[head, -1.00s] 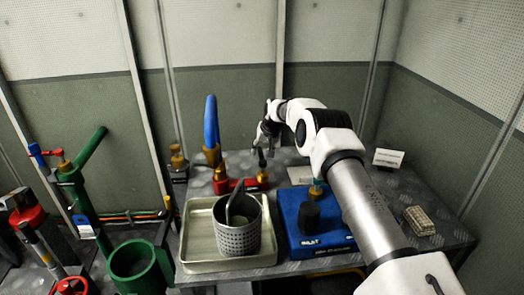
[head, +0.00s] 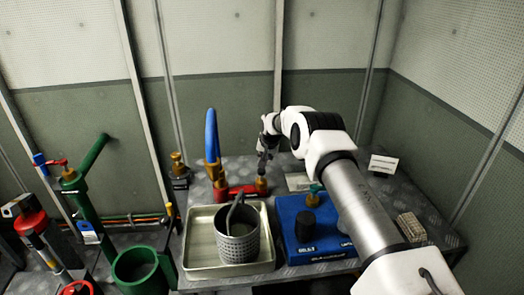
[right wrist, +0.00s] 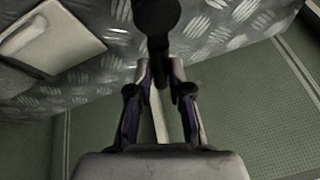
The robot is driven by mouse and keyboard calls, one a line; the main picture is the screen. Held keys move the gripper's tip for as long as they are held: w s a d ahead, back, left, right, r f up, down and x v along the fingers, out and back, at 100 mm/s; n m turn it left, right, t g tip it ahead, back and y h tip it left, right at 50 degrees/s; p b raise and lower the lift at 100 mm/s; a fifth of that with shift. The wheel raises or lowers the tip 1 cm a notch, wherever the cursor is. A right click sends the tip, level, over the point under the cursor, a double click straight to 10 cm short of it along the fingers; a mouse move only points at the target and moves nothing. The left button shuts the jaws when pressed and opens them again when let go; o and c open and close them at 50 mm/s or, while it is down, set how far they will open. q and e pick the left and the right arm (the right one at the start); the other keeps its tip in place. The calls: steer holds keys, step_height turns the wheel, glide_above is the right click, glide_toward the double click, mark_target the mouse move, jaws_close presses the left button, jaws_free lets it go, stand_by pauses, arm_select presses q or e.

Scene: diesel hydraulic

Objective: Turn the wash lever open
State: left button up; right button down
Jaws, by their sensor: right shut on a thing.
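The wash lever appears to be a dark lever (right wrist: 157,20) with a rounded end, large at the top of the right wrist view. Its stem runs down between the fingers of my right gripper (right wrist: 160,72), which is shut on it. In the head view my right gripper (head: 263,157) points down just above a brass fitting (head: 261,184) at the right end of a short red pipe (head: 238,190). The lever is small and partly hidden by the fingers there. My left gripper is not in view.
A blue hose (head: 211,135) rises left of the gripper. In front stand a metal tray (head: 195,255) with a perforated basket (head: 238,245) and a blue unit (head: 320,245) with a black knob. A white card (head: 384,164) stands at right. Green pipework (head: 85,165) is at left.

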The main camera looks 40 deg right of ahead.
steer(key=s+m+g+h+p, duration=0.3)
steer(key=s+m, duration=0.4)
steer(key=m, duration=0.7)
steer(key=shift+m+g+p, duration=0.4)
steer(key=shift+g+p, duration=0.3)
steer(key=shift+g, duration=0.4)
steer(key=shift+f, duration=0.1)
steer(key=c, duration=1.1)
jaws_free()
